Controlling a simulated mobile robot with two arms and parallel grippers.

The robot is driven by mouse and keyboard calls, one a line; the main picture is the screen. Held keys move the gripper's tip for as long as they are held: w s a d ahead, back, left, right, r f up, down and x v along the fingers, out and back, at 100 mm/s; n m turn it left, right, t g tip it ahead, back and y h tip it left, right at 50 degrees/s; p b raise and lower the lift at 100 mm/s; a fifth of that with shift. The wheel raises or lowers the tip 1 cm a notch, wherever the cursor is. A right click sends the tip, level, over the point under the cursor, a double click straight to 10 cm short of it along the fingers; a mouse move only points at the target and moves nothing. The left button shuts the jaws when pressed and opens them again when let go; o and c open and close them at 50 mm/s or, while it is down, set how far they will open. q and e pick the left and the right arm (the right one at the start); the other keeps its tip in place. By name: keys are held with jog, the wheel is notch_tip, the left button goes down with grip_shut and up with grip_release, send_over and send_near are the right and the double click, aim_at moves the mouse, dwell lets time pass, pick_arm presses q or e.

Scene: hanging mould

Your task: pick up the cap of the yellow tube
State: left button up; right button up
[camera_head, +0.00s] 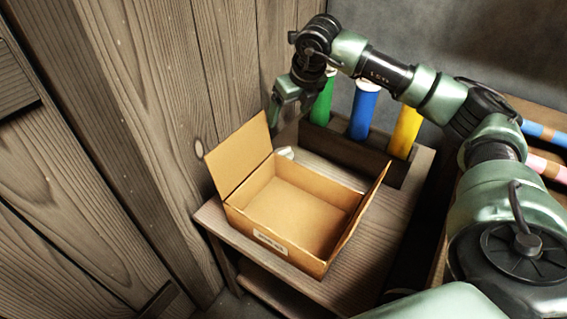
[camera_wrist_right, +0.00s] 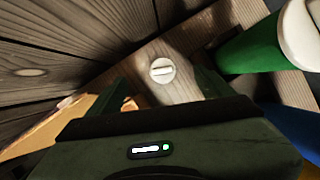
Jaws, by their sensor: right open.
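The yellow tube (camera_head: 404,134) stands at the right of a dark wooden rack; my right arm covers its top in the head view. A loose round white cap with a slot (camera_wrist_right: 162,70) lies on wood in the right wrist view; whose cap it is cannot be told. A small white item (camera_head: 285,152) behind the box in the head view may be this cap. My right gripper (camera_head: 274,122) is open above the table's back left, by the plank wall. In the wrist view the cap shows between its fingers (camera_wrist_right: 163,88), apart from them. My left gripper is not in view.
An open, empty cardboard box (camera_head: 297,213) with raised flaps fills much of the small wooden table (camera_head: 378,237). A green tube (camera_head: 321,108) and a blue tube (camera_head: 363,112) stand in the rack (camera_head: 343,146). The plank wall (camera_head: 140,110) is close on the left.

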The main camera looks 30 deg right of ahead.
jog(key=b, duration=0.1)
send_over(283, 149)
jog(key=s, duration=0.3)
notch_tip(283, 149, down, 9)
jog(key=shift+w+d+r, duration=0.1)
jog(key=shift+r, duration=0.05)
jog(key=shift+w+f, duration=0.25)
jog(key=shift+f, duration=0.15)
jog(key=b+x, duration=0.1)
jog(key=x, duration=0.4)
jog(key=shift+s, duration=0.1)
jog(key=shift+w+f, duration=0.25)
jog(key=shift+f, duration=0.25)
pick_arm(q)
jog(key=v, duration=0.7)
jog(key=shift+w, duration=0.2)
pick_arm(e)
jog(key=c, duration=1.4)
